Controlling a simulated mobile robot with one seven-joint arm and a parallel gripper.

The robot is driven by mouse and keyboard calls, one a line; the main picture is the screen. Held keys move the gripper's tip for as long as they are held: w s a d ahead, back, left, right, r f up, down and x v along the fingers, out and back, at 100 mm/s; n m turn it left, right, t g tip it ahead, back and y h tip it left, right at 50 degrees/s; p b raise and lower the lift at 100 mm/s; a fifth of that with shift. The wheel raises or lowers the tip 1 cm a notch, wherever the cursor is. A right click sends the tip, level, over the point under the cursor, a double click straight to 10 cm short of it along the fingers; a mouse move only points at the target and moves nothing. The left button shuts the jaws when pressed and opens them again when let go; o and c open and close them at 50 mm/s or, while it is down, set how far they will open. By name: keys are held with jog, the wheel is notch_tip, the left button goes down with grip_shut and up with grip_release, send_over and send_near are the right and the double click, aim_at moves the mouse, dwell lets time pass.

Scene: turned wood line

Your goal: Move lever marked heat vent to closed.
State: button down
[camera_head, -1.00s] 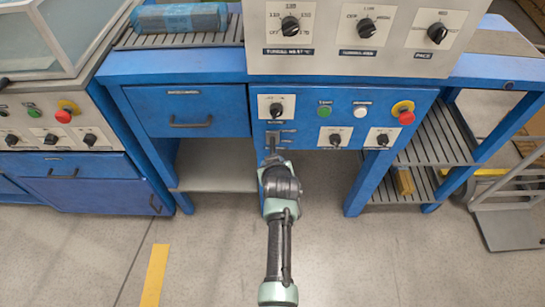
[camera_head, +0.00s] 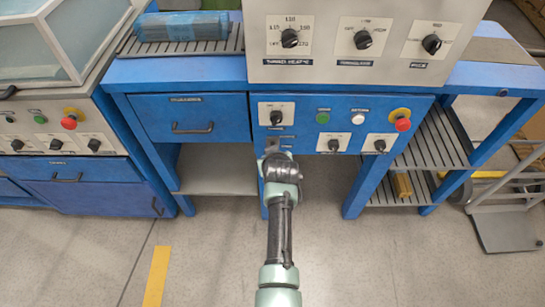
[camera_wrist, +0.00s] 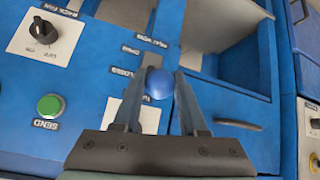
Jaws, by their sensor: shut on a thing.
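The lever's blue ball knob (camera_wrist: 159,84) sits between the fingers of my gripper (camera_wrist: 158,88) in the wrist view, and the gripper is shut on it. The lever's pale plate (camera_wrist: 148,115) shows behind the fingers, with small dark labels beside it, one reading closed (camera_wrist: 121,72). The lever's shaft is hidden, and its exact setting cannot be told. In the head view my gripper (camera_head: 271,147) is against the blue front panel (camera_head: 304,112), below the left dial (camera_head: 276,117), and hides the lever.
A green button (camera_head: 323,116), a white button (camera_head: 358,118) and a red stop button (camera_head: 402,122) are right of the lever. A drawer (camera_head: 190,117) with a dark handle is on the left. The grey control box (camera_head: 300,66) overhangs above. The floor in front is clear.

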jog(key=shift+w+r, duration=0.3)
jog(key=shift+r, duration=0.1)
jog(key=c, duration=0.8)
grip_release()
jog(key=shift+o, duration=1.4)
jog(key=shift+f, duration=0.1)
jog(key=shift+o, duration=0.3)
jog(key=shift+s+f, duration=0.15)
jog(key=p+v, duration=0.3)
jog(key=v, duration=1)
jog(key=shift+p, duration=0.4)
